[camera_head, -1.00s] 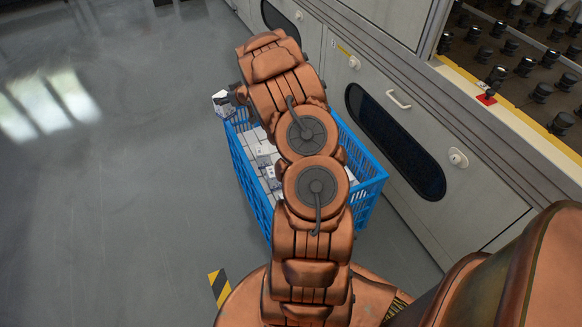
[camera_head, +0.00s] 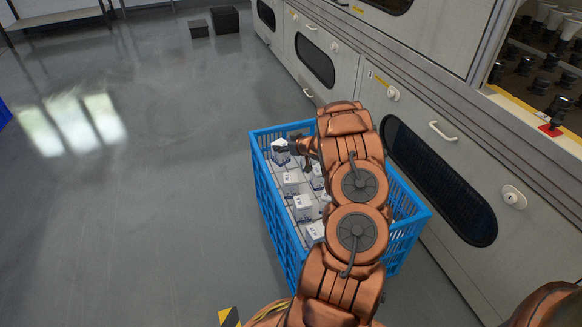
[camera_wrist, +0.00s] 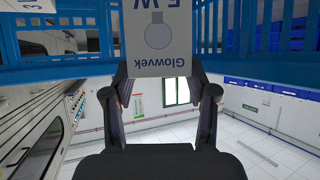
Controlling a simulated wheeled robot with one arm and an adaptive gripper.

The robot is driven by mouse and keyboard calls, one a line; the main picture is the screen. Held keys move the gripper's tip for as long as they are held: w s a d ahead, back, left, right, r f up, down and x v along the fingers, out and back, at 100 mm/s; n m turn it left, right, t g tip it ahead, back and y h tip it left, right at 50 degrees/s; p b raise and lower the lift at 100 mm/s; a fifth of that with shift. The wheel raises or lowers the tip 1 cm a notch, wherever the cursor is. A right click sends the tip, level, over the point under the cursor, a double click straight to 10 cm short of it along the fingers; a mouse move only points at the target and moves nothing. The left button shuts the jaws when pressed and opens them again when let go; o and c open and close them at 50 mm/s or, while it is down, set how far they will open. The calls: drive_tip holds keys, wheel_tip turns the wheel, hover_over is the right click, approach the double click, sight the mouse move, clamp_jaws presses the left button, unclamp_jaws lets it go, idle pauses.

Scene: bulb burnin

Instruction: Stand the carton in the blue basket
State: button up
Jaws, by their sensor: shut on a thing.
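The carton is white and grey with a bulb picture and the word Glowvek; it fills the top middle of the wrist view (camera_wrist: 158,40). My gripper (camera_wrist: 160,76) is shut on one end of it, a finger on each side. In the head view the carton (camera_head: 281,146) is at the far left corner of the blue basket (camera_head: 264,190), seemingly inside the rim, with my gripper (camera_head: 297,141) beside it. The basket's lattice and rim show behind the carton in the wrist view (camera_wrist: 60,74). The carton's lower end is hidden.
Several white cartons (camera_head: 303,207) stand in the basket; my arm hides its right part. A grey machine cabinet (camera_head: 415,115) runs along the basket's right side. The floor (camera_head: 150,210) to the left is clear. Dark boxes (camera_head: 224,19) stand farther back.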

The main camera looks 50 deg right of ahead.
sight(285, 158)
drive_tip(key=shift+a+f+b, duration=0.1)
drive_tip(key=shift+f+b, duration=0.8)
drive_tip(key=shift+f, duration=2.1)
drive_tip(key=shift+f, duration=0.15)
drive_tip(key=o, duration=1.5)
